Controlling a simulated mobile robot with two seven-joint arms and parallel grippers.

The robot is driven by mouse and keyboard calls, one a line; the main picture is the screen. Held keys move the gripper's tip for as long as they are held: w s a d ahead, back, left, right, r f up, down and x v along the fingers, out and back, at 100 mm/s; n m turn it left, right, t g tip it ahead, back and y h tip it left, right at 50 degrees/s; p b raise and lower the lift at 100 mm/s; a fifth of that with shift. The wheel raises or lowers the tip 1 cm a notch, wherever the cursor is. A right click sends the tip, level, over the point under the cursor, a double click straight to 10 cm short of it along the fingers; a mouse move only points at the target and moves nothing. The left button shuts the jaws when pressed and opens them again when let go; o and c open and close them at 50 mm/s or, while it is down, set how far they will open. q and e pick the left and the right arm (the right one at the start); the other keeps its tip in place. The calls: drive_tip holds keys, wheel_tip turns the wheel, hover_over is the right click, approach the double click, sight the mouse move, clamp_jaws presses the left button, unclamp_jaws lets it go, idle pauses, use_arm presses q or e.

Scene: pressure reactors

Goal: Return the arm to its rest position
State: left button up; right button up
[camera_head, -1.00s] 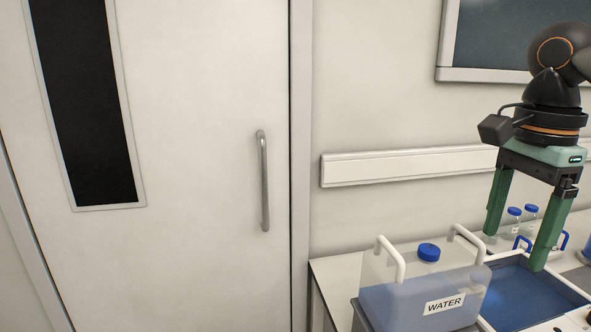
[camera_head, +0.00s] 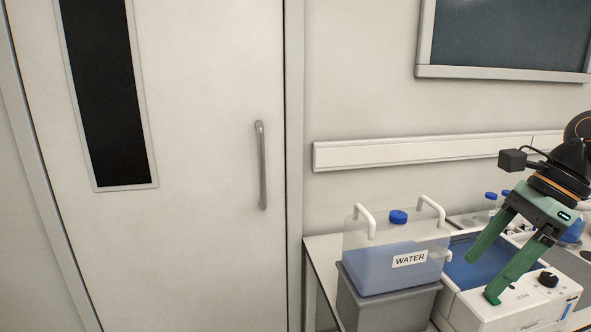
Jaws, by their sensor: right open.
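My right gripper (camera_head: 479,280) is at the right of the head view, tilted, with its two green fingers spread apart and nothing between them. It is over a white bench device with a blue basin (camera_head: 474,262) and a dark knob (camera_head: 548,279). Part of my right arm runs out of the picture at the right edge. My left gripper is not in view.
A clear water container (camera_head: 395,268) with a blue cap and white handles stands on a grey box (camera_head: 385,308), left of the device. Small blue-capped bottles (camera_head: 489,203) stand behind the fingers. A door (camera_head: 200,220) with a handle is at left.

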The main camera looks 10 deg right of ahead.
wheel_tip(320, 180, down, 29)
drive_tip(key=d+m+t+y, duration=0.1)
drive_tip(key=m+t, duration=1.3)
drive_tip(key=m, duration=1.7)
drive_tip(key=s+a+f+m+g+h, duration=0.1)
drive_tip(key=s+a+f+m+g, duration=0.2)
drive_tip(key=s+a+f+m, duration=0.3)
drive_tip(key=s+a+f+m+g+h, duration=0.2)
drive_tip(key=s+a+f+m+g, duration=0.1)
drive_tip(key=s+a+f+m, duration=0.4)
drive_tip(key=a+f+m+p, duration=0.1)
drive_tip(key=a+f+m, duration=0.2)
drive_tip(key=a+m, duration=0.1)
drive_tip(key=shift+a+f+m+h, duration=0.2)
drive_tip(key=shift+f+m+h, duration=0.1)
drive_tip(key=shift+f, duration=0.1)
